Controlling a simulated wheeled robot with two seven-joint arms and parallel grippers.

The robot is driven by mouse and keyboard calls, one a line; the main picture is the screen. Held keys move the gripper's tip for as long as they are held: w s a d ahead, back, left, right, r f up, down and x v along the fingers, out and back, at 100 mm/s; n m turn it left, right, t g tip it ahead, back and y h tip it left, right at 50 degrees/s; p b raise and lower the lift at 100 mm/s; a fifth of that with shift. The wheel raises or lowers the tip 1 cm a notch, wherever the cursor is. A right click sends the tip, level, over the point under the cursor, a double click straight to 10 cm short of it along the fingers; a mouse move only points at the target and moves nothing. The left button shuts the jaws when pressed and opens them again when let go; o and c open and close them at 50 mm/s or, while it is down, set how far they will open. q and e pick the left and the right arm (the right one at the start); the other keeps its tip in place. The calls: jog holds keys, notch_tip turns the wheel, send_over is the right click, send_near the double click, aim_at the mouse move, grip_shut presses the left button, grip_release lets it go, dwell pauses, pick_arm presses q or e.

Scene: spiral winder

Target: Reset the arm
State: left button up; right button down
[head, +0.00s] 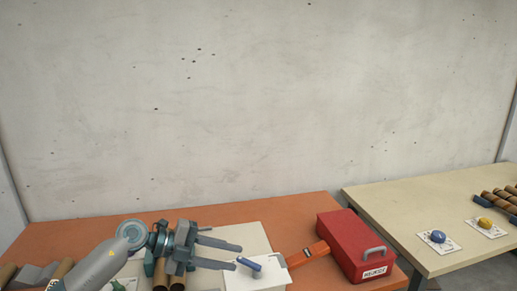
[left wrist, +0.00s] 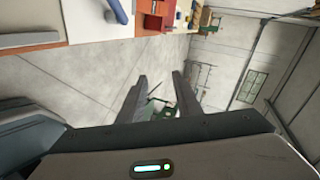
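My left arm comes in from the lower left of the head view and reaches over the orange table (head: 270,216). My left gripper (head: 237,256) points to the right, above the table and close to a white panel with a blue handle. Its two fingers are apart with nothing between them. In the left wrist view the same gripper (left wrist: 160,77) is open and empty, with pale floor beyond the fingers. My right gripper is in neither view.
A red box (head: 340,240) with a grey handle stands on the orange table, right of the white panel (head: 270,278). Brown rolls (head: 161,276) show below my left gripper. A beige table (head: 400,205) at right holds a blue knob (head: 438,237), a yellow knob (head: 486,222) and several rolls.

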pick_arm(q)
jog(key=s+d+r+n+t+h, duration=0.3)
jog(key=d+r+t+h, duration=0.1)
jog(key=d+r+h, duration=0.1)
jog(key=a+f+n+t+y, duration=0.4)
jog(key=a+n+t+y, duration=0.85)
jog(key=n, duration=0.55)
jog(key=s+a+f+n+g+y, duration=0.1)
jog(key=s+a+f+n+y, duration=0.2)
jog(key=f, duration=0.3)
jog(key=s+a+f+n+g+y, duration=0.2)
jog(key=s+a+f+n+y, duration=0.1)
jog(key=f, duration=0.2)
jog(key=s+a+f+n+g, duration=0.2)
jog(key=s+f+g, duration=0.5)
jog(key=s+f, duration=0.7)
jog(key=s+d+f+g, duration=0.1)
jog(key=s+f+g, duration=0.15)
jog(key=s, duration=0.65)
jog(key=s+f+g, duration=0.2)
jog(key=s+g, duration=0.1)
jog(key=s, duration=0.5)
notch_tip(320, 180, down, 26)
jog(key=g, duration=0.1)
jog(key=s+a+f, duration=0.1)
jog(key=s+f, duration=1.6)
jog(key=f, duration=0.2)
jog(key=shift+a+m+g+h, duration=0.35)
jog(key=shift+m+g, duration=0.05)
